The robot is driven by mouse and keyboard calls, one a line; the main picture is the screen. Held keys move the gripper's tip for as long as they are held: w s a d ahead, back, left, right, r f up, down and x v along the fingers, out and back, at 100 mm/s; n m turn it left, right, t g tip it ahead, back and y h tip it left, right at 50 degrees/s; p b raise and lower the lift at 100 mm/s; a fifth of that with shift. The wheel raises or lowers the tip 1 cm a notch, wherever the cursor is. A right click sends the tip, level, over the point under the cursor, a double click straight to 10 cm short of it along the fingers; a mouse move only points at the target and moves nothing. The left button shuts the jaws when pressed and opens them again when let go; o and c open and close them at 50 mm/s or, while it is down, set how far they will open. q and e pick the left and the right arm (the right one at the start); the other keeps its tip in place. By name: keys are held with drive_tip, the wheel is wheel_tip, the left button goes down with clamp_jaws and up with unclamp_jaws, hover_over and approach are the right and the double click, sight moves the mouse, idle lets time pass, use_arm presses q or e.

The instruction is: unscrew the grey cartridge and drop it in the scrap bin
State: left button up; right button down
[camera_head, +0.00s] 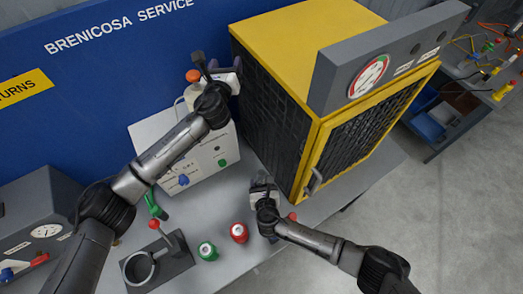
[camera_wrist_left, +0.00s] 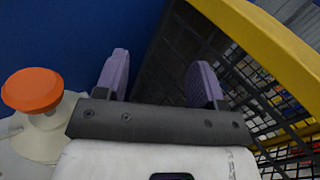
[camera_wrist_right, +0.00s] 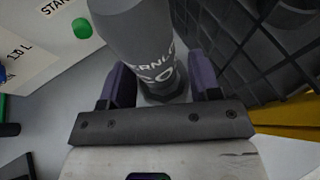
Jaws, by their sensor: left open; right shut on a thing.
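The grey cartridge (camera_wrist_right: 150,45) is a grey cylinder with white lettering, between the fingers of my right gripper (camera_wrist_right: 160,82) in the right wrist view. My right gripper (camera_head: 262,188) is shut on it, by the front of the yellow cage. In the head view the cartridge is small and largely hidden by the gripper. Its lower end is close to the grey table; I cannot tell whether it touches. My left gripper (camera_wrist_left: 160,85) is open and empty; in the head view it (camera_head: 221,68) is high, above the white box. I cannot make out a scrap bin for certain.
The yellow cage (camera_head: 300,110) with a gauge panel stands right of the white box (camera_head: 215,155). An orange knob (camera_wrist_left: 32,90) is beside my left gripper. A green can (camera_head: 207,251), a red can (camera_head: 239,232) and a ring clamp (camera_head: 185,258) stand on the table. Blue trays (camera_head: 428,125) are on the right shelf.

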use_arm(q)
drive_tip(key=m+h, duration=0.3)
drive_tip(key=d+r+m+h, duration=0.1)
drive_tip(key=m+h, duration=0.1)
drive_tip(key=shift+s+r, duration=0.1)
drive_tip(key=shift+s, duration=0.05)
drive_tip(key=s+d+m+g+h, duration=0.1)
drive_tip(key=m+g+h, duration=0.1)
drive_tip(key=m, duration=0.1)
drive_tip(key=s+d+f+m+g+h, duration=0.1)
drive_tip(key=s+m+g+h, duration=0.1)
drive_tip(key=m, duration=0.2)
drive_tip(key=s+d+f+m+g+h, duration=0.1)
drive_tip(key=m+g+h, duration=0.2)
drive_tip(key=m, duration=0.1)
drive_tip(key=shift+s+f, duration=0.15)
drive_tip(key=shift+f, duration=0.1)
wheel_tip(320, 180, down, 3)
drive_tip(key=s+m+g, duration=0.3)
drive_tip(key=m+g, duration=0.1)
drive_tip(key=g, duration=0.1)
drive_tip(key=m+g+y, duration=0.6)
drive_tip(key=m+y, duration=0.8)
drive_tip(key=m, duration=0.2)
hover_over(261, 172)
wheel_tip(261, 172, down, 10)
drive_tip(key=r, duration=0.1)
wheel_tip(261, 172, down, 12)
drive_tip(key=shift+d+r, duration=0.1)
drive_tip(key=shift+c, duration=0.4)
